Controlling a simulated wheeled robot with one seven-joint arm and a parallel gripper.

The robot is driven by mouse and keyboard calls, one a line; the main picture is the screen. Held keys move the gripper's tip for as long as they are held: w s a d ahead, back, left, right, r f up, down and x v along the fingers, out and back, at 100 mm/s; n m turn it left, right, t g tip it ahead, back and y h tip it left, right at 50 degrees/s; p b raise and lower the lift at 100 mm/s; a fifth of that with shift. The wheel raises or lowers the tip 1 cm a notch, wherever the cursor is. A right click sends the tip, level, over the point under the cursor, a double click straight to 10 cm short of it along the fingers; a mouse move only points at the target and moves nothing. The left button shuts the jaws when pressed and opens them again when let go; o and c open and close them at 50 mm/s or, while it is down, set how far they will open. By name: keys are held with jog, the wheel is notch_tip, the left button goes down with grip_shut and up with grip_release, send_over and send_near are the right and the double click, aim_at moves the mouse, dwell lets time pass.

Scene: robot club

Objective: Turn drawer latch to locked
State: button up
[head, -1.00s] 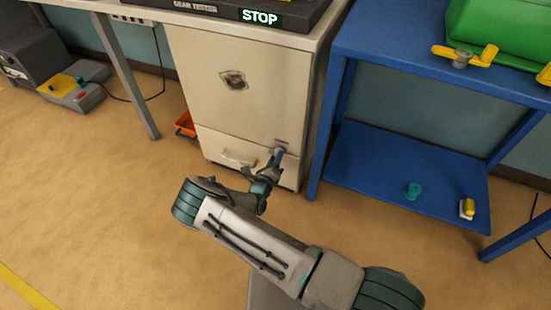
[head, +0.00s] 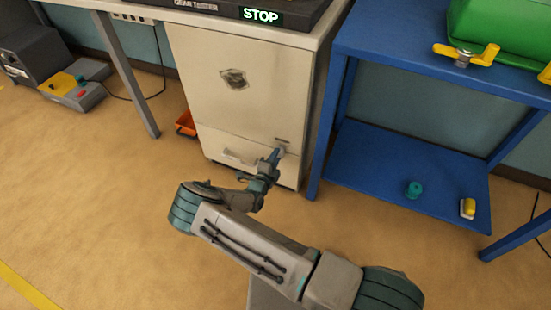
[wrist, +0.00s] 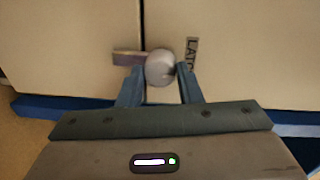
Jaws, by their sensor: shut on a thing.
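The drawer latch (wrist: 160,68) shows in the wrist view as a round grey knob beside a "LATCH" label, part of which is cut off by the knob and finger. My gripper (wrist: 160,82) has a finger on each side of the knob and is shut on it. A flat bar sticks out to the left of the knob. In the head view my gripper (head: 274,158) reaches the right part of the low drawer front (head: 225,150) of the cream cabinet (head: 235,90). The latch is mostly hidden there by the gripper. The drawer looks closed.
A blue workbench (head: 400,180) stands close to the right of the cabinet, with a teal knob and a yellow-white piece on its lower shelf. An orange bin (head: 186,124) sits left of the cabinet. The floor in front is clear.

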jog(key=shift+n, duration=0.3)
dwell(0.4)
jog(key=o, duration=1)
jog(key=shift+s, duration=0.15)
jog(key=p+v, duration=0.3)
jog(key=v, duration=1)
jog(key=shift+s+a, duration=0.15)
jog(key=shift+s, duration=0.15)
